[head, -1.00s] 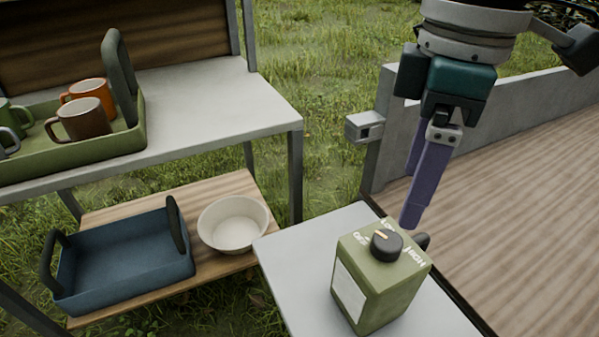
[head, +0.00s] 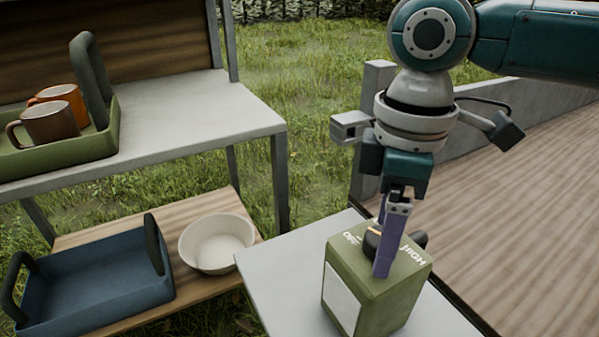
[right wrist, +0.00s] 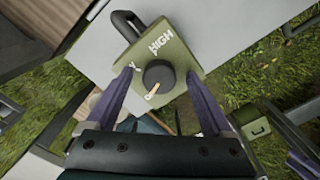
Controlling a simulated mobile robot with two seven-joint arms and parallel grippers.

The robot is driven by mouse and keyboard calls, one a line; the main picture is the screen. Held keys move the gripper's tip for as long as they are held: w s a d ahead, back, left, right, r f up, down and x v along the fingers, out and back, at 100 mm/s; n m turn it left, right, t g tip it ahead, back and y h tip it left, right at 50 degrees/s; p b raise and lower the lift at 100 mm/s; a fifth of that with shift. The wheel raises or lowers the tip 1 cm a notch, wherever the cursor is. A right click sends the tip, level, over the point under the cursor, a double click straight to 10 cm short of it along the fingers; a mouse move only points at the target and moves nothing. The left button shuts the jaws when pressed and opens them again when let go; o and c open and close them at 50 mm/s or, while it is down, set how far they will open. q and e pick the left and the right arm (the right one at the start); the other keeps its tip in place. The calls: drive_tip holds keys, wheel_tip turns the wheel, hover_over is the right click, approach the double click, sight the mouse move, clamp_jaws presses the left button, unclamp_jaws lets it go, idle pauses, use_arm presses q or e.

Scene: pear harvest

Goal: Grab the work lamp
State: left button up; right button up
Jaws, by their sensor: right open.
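The work lamp (head: 385,285) is a green box with a pale front panel, a dark handle and a dark knob (head: 371,243) on top. It stands upright on a light grey table. My right gripper (head: 381,250) points down at the lamp's top, its purple fingers open around the knob. In the right wrist view the open fingers (right wrist: 160,75) lie on either side of the knob (right wrist: 158,76); contact cannot be told. The right wrist view also has a purple strip (right wrist: 303,165) at its lower right edge, perhaps my left gripper's finger; its jaws are not shown.
The grey table (head: 285,270) has free room left of the lamp. A blue tray (head: 85,295) and a white bowl (head: 217,243) stand on the lower wooden shelf. A green tray (head: 107,150) with mugs is above. A wooden deck (head: 510,215) lies right.

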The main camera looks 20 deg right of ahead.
clamp_jaws()
idle(0.7)
drive_tip(key=shift+w, duration=0.1)
